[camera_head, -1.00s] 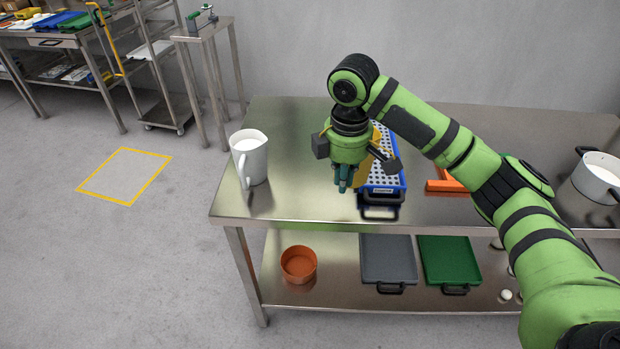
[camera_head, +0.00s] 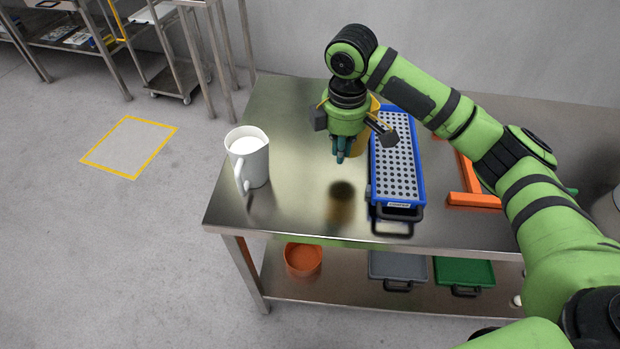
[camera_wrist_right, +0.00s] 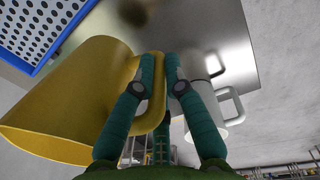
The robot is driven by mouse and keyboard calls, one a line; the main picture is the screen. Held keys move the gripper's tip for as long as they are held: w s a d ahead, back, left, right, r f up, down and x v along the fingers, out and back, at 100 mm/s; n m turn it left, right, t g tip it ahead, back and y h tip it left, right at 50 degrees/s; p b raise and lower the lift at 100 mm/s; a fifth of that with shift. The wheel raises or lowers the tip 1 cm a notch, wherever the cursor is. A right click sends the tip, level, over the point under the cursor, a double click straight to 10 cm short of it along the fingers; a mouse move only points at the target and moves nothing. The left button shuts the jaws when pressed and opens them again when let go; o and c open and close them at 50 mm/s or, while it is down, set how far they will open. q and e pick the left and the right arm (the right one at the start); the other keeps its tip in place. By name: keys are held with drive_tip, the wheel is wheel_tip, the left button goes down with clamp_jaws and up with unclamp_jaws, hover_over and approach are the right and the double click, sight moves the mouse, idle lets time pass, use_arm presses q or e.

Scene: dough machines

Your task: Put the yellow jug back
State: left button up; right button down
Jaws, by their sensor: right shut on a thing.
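The yellow jug (camera_head: 375,104) is mostly hidden behind my right gripper (camera_head: 340,158) in the head view. In the right wrist view the jug (camera_wrist_right: 60,85) is large and tilted, with its wide rim at the left. The fingers of my right gripper (camera_wrist_right: 170,65) are shut on its handle. The jug is held above the steel table (camera_head: 290,205), where a dark shadow lies below it. My left gripper is not in view.
A white jug (camera_head: 250,165) stands near the table's left end. A blue perforated tray (camera_head: 396,165) lies right of my gripper, and an orange frame (camera_head: 470,195) is further right. Bare tabletop lies between the white jug and the tray. The lower shelf holds an orange bowl (camera_head: 303,260).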

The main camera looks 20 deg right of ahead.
drive_tip(key=a+f+p, duration=0.1)
drive_tip(key=a+f, duration=0.1)
drive_tip(key=s+a+f+p, duration=0.1)
drive_tip(key=a+f, duration=0.2)
drive_tip(key=a+f+p, duration=0.1)
drive_tip(key=a+f, duration=0.2)
drive_tip(key=shift+s, duration=0.4)
drive_tip(key=shift+w+f, duration=0.1)
drive_tip(key=shift+f, duration=0.25)
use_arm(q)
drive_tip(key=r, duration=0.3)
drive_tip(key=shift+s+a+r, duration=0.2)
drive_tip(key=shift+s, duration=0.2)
use_arm(e)
drive_tip(key=c, duration=1.3)
unclamp_jaws()
drive_tip(key=shift+f, duration=0.1)
use_arm(q)
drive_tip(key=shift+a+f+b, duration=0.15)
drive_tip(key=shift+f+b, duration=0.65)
drive_tip(key=shift+b, duration=0.1)
use_arm(e)
wheel_tip(320, 180, up, 12)
drive_tip(key=shift+s+a, duration=0.15)
drive_tip(key=shift+s, duration=0.25)
